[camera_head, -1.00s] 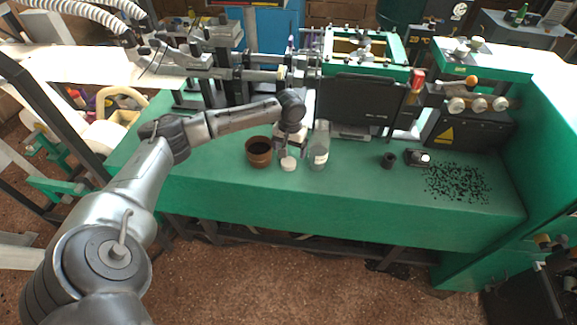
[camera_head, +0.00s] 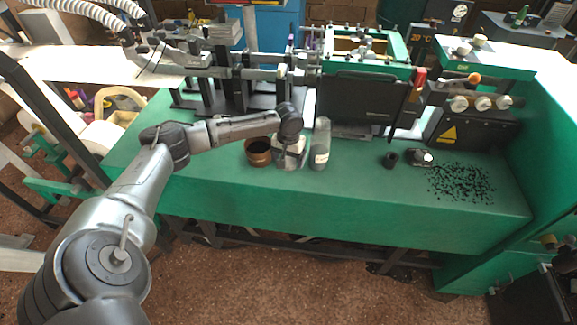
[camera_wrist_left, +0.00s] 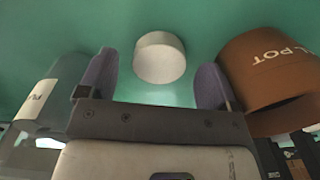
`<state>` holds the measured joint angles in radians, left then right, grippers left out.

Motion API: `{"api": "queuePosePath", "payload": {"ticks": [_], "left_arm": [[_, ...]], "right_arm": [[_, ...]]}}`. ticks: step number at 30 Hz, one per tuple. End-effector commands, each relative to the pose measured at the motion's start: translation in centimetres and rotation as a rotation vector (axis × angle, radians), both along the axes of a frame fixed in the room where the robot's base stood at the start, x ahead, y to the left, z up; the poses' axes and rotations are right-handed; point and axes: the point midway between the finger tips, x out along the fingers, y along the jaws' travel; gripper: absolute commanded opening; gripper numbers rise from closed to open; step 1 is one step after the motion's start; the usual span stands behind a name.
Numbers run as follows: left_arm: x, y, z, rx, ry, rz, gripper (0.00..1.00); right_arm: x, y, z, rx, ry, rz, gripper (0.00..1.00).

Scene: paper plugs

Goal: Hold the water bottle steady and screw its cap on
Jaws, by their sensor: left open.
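The clear water bottle (camera_head: 319,156) with a pale label stands upright on the green bench. The left wrist view shows part of it at the left (camera_wrist_left: 50,95). The white round cap (camera_wrist_left: 160,57) lies on the bench, between and beyond my open left fingers in the left wrist view. In the head view my left gripper (camera_head: 289,161) points down between the brown pot and the bottle and hides the cap. In the left wrist view the gripper (camera_wrist_left: 155,85) is open with nothing held. My right gripper is not in view.
A brown pot (camera_head: 258,158) stands close left of my gripper; its lettered side shows in the wrist view (camera_wrist_left: 275,65). A small black cup (camera_head: 390,160), a small dark device (camera_head: 421,157) and scattered black bits (camera_head: 460,184) lie to the right. Machinery lines the back; the bench front is clear.

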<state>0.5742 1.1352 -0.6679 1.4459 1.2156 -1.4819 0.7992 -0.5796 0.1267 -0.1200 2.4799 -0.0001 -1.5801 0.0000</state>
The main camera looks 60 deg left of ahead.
Motion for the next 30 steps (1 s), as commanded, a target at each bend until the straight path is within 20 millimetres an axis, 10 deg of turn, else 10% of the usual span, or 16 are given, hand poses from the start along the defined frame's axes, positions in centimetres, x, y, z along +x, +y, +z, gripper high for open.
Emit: {"api": "queuePosePath", "payload": {"ticks": [13, 30], "left_arm": [[-0.02, -0.04, -1.22, 0.0, 0.0, -0.001, 0.84], [-0.01, -0.03, -1.21, 0.0, 0.0, -0.001, 0.32]], "right_arm": [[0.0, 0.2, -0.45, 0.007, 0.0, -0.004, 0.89], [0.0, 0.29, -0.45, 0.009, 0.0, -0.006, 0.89]]}}
